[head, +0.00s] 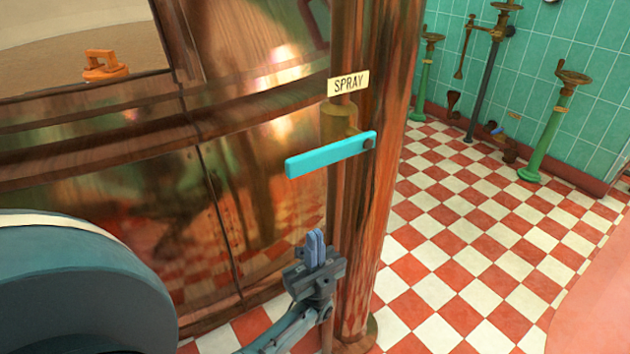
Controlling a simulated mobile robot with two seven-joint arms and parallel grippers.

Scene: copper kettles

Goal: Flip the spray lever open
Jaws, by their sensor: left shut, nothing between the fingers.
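The spray lever (328,155) is a flat turquoise bar under a cream label (348,84) reading SPRAY. It lies nearly level, running left from a dark pivot at its right end, with the left end slightly lower. It sits on a brass valve body (338,122) on a copper column (362,230). My left gripper (315,245) is below the lever, in front of the column's left side. Its blue fingers point up and are closed together, with a visible gap between them and the lever. My right gripper is not in view.
A large copper kettle wall (240,190) stands behind the lever. An orange handle-like piece (104,66) shows at upper left. Green posts with brass wheels (572,78) stand by the teal tiled wall. The red and white checkered floor (480,240) is open to the right.

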